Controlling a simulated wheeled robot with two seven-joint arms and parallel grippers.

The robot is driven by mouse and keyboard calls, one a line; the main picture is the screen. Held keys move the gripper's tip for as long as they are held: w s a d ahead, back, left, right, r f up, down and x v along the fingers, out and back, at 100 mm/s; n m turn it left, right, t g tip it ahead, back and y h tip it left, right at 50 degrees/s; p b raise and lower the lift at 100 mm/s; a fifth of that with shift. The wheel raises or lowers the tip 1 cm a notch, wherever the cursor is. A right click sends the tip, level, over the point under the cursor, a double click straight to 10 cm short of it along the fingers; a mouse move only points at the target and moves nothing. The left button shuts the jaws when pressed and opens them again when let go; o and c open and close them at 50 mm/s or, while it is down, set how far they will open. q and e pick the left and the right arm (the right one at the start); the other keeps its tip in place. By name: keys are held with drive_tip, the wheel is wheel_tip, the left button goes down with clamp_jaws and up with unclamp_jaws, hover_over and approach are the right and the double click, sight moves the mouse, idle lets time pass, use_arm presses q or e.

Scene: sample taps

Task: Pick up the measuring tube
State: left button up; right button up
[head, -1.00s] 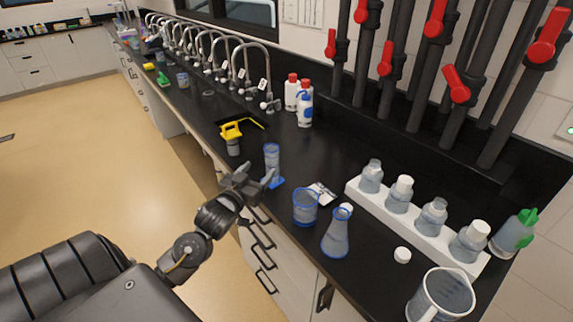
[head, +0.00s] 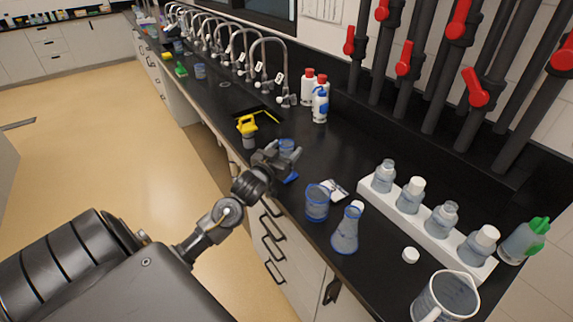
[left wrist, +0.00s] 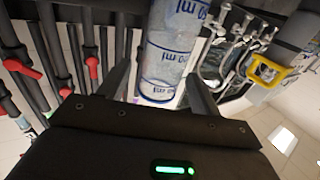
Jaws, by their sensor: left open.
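The measuring tube (head: 287,146) is a clear cylinder with blue markings and a blue base, standing on the black counter. My left gripper (head: 286,158) is in front of it and hides most of its body in the head view. In the left wrist view the tube (left wrist: 172,45) stands between the two open fingers of the left gripper (left wrist: 160,85). I cannot tell whether either finger touches it. My right gripper is not in view.
A beaker (head: 317,203) and a flask (head: 346,232) stand to the right on the counter (head: 300,242). White bottles (head: 320,103) stand behind. A white rack (head: 405,222) holds several bottles.

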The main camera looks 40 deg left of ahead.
sight(289, 145)
use_arm(q)
drive_tip(key=shift+w+a+r, duration=0.1)
drive_tip(key=shift+w, duration=0.55)
drive_tip(key=shift+w+a+r, duration=0.1)
drive_tip(key=shift+w, duration=0.5)
drive_tip(key=shift+w+f, duration=0.15)
drive_tip(key=shift+w, duration=0.1)
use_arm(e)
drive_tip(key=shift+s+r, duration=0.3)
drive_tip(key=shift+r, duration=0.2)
use_arm(q)
drive_tip(key=shift+c, duration=0.3)
drive_tip(key=c, duration=1.2)
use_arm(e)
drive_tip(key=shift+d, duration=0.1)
